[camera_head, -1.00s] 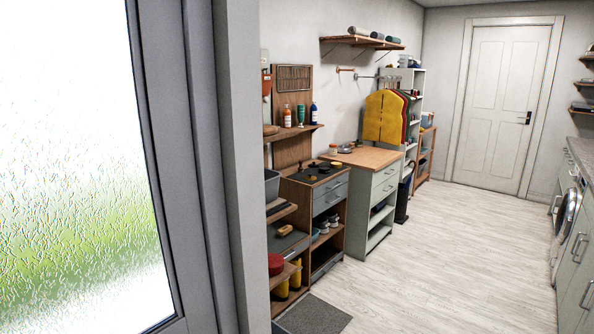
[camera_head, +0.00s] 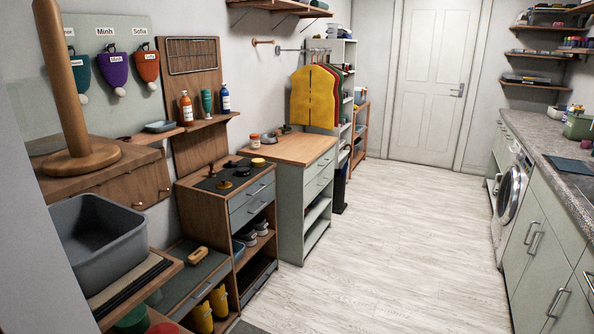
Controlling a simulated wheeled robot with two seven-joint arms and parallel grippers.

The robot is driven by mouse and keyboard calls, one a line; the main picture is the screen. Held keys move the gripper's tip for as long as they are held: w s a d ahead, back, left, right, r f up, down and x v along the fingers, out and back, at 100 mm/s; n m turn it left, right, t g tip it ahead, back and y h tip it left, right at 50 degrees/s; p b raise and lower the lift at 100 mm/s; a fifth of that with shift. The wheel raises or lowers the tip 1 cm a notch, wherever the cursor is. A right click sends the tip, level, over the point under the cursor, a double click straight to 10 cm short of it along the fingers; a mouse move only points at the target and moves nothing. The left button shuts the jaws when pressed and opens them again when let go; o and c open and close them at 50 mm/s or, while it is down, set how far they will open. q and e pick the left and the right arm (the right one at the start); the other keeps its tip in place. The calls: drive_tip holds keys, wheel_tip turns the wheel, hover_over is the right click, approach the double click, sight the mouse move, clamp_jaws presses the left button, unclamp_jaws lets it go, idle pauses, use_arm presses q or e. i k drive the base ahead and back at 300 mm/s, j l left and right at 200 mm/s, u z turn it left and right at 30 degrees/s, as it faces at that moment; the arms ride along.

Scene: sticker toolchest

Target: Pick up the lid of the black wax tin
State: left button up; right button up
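Several small dark round items sit on the dark-topped wooden cabinet (camera_head: 210,200) left of centre. One dark item (camera_head: 224,184) lies near its front, and another (camera_head: 242,171) stands further back. A small yellow round item (camera_head: 258,162) is at the cabinet's far right corner. More small containers, one dark (camera_head: 270,138), stand on the wooden top of the green chest (camera_head: 292,152). At this distance I cannot tell which of these is the black wax tin or its lid. Neither of my grippers is in view.
A grey bin (camera_head: 97,245) sits on a shelf at the near left. A washing machine (camera_head: 511,200) and counter (camera_head: 548,142) line the right wall. The pale floor (camera_head: 400,240) between is clear up to the white door (camera_head: 434,80).

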sight(231, 165)
drive_tip(key=i+l, duration=0.1)
drive_tip(key=i, duration=2.35)
drive_tip(key=j+u, duration=0.05)
drive_tip(key=j, duration=0.05)
